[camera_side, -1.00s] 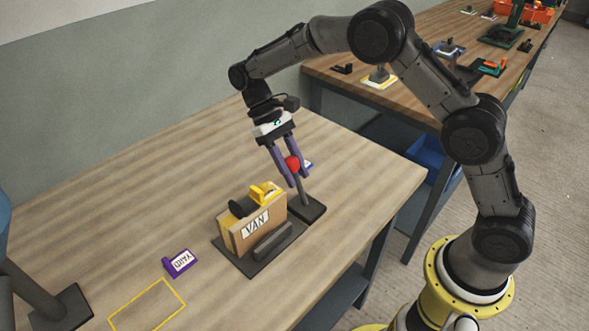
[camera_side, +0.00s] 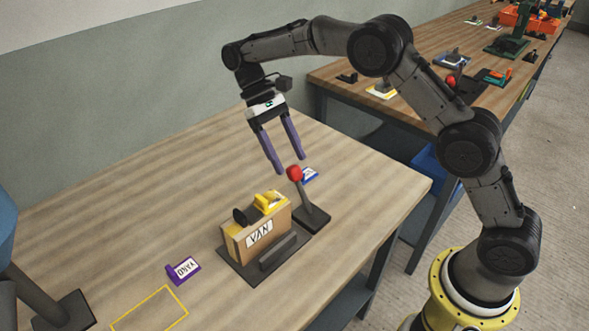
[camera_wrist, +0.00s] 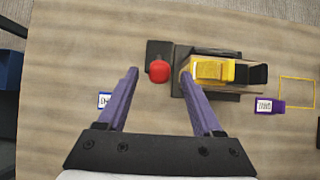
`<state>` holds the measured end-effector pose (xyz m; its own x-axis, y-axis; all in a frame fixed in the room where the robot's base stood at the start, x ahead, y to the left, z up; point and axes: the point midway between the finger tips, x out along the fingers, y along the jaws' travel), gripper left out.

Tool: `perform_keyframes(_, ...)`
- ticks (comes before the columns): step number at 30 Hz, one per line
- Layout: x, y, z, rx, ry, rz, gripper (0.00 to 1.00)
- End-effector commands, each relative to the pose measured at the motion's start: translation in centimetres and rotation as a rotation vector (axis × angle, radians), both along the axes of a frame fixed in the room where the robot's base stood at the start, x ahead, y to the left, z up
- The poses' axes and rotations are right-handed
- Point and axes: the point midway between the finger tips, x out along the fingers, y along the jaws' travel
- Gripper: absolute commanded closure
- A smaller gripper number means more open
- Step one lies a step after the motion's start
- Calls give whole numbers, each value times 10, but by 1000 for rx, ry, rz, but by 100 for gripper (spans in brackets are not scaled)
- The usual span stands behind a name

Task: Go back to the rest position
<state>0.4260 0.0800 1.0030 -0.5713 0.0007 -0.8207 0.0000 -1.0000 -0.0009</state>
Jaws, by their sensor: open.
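My gripper (camera_side: 290,166) is open and empty, with purple fingers pointing down above the wooden bench. In the wrist view my gripper (camera_wrist: 166,100) has its fingers spread wide with nothing between the tips. A lever with a red ball knob (camera_side: 294,173) stands on a dark base (camera_side: 314,218), just right of and below the fingers in the side view. The red knob (camera_wrist: 159,71) lies beyond the fingertips in the wrist view. My gripper appears clear of the knob.
A tan mould marked VAN (camera_side: 259,233) with a yellow clamp (camera_side: 270,201) stands beside the lever. A purple label (camera_side: 184,271), a blue label (camera_side: 310,175) and a yellow outline (camera_side: 150,310) are on the bench (camera_side: 120,220). The back left of the bench is clear.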

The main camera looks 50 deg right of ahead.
Motion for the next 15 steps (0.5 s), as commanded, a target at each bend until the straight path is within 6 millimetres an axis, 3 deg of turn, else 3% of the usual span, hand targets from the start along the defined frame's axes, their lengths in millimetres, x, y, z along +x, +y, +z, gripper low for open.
perform_keyframes(6, 9, 0, 13, 0, -1, 0, 32)
perform_keyframes(15, 10, 0, 14, -1, 0, -1, 32)
